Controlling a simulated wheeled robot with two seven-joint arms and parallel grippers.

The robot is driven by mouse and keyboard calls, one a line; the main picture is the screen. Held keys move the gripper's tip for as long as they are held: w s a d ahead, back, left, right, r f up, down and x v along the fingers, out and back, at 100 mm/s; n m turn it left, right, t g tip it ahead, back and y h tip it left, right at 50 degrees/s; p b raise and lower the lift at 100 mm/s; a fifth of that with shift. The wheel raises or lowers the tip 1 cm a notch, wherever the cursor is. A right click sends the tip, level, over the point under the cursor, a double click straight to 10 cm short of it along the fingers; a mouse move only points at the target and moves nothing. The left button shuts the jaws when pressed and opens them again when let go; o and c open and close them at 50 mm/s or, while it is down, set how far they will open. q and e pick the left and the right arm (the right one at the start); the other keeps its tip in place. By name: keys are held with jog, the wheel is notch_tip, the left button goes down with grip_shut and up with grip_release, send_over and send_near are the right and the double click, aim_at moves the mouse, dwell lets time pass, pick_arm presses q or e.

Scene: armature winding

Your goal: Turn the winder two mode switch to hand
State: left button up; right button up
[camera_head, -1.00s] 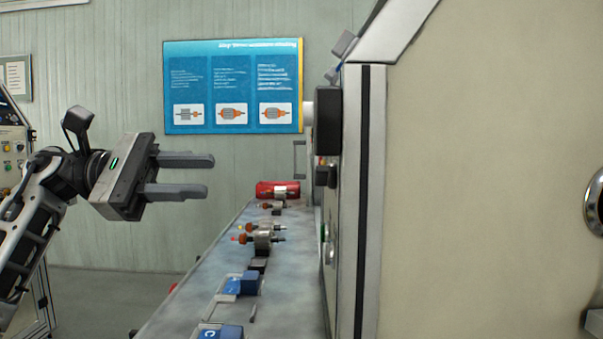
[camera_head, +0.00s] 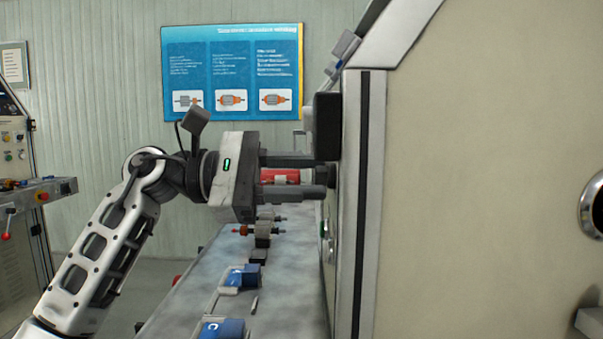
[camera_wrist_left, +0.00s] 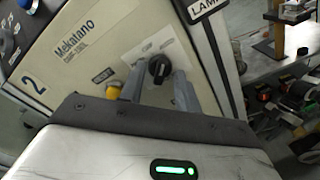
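The winder two mode switch (camera_wrist_left: 159,68) is a black rotary knob on a pale label plate in the left wrist view. It sits on the cream panel marked 2 (camera_wrist_left: 33,83). My left gripper (camera_wrist_left: 158,92) is open, with one finger on each side of the knob's lower part in that picture. I cannot tell whether the fingers touch it. In the head view the left gripper (camera_head: 320,176) points right, its fingertips at the edge of the machine face. The knob is largely hidden there. My right gripper is not in view.
A yellow button (camera_wrist_left: 113,91) sits beside the left finger. A long bench (camera_head: 200,290) runs below the arm with armatures (camera_head: 263,229), blue bins (camera_head: 222,329) and a red item (camera_head: 280,176). The winder cabinet (camera_head: 480,170) fills the right. A control console (camera_head: 40,190) stands left.

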pick_arm(q)
grip_shut()
jog(key=shift+n, duration=0.3)
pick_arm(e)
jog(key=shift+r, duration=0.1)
pick_arm(q)
jog(key=n+p, duration=0.7)
jog(key=n, duration=1)
jog(key=shift+r, duration=0.1)
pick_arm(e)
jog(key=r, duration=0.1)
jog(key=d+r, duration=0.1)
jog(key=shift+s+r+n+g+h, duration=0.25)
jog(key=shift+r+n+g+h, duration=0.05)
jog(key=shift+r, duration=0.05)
pick_arm(q)
jog(key=shift+n, duration=0.3)
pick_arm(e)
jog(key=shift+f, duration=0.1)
